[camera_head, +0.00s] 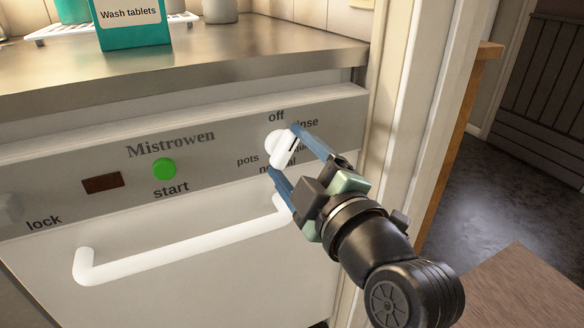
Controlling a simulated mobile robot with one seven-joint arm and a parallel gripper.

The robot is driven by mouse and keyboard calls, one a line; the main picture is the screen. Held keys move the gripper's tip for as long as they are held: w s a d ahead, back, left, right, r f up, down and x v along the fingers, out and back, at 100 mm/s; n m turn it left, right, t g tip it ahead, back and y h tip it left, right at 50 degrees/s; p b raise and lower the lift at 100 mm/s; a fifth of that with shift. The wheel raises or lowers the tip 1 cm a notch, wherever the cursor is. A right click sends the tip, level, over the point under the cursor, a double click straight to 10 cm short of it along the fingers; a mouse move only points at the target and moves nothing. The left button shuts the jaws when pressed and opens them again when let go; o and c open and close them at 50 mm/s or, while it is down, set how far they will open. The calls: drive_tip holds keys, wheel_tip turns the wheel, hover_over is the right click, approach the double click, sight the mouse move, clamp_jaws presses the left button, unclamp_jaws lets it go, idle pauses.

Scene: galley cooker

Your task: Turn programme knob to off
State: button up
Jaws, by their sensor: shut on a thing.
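The white programme knob (281,148) is on the right part of the dishwasher's grey control panel (217,131). Labels around it read off, rinse, pots and normal, and one more is partly hidden by my gripper. The off label (276,116) is above the knob. My gripper (284,150) reaches in from the lower right, with its blue fingers on either side of the knob, shut on it. The fingers hide part of the knob.
A green start button (164,169), a dark display (103,182) and a lock knob (10,208) are left on the panel. A white door handle (180,240) sticks out just below my gripper. A wash tablets box (131,25) stands on the worktop (235,50). A door frame (430,130) stands close on the right.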

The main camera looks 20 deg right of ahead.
drive_tip(key=n+b, duration=0.3)
drive_tip(key=n, duration=0.3)
idle(0.6)
drive_tip(key=o, duration=1.3)
drive_tip(key=shift+s+d+p, duration=0.15)
drive_tip(key=shift+s+p, duration=1.55)
drive_tip(key=shift+s, duration=1.55)
drive_tip(key=shift+s+d+p, duration=0.1)
drive_tip(key=shift+s+p, duration=1.55)
drive_tip(key=shift+s, duration=1.6)
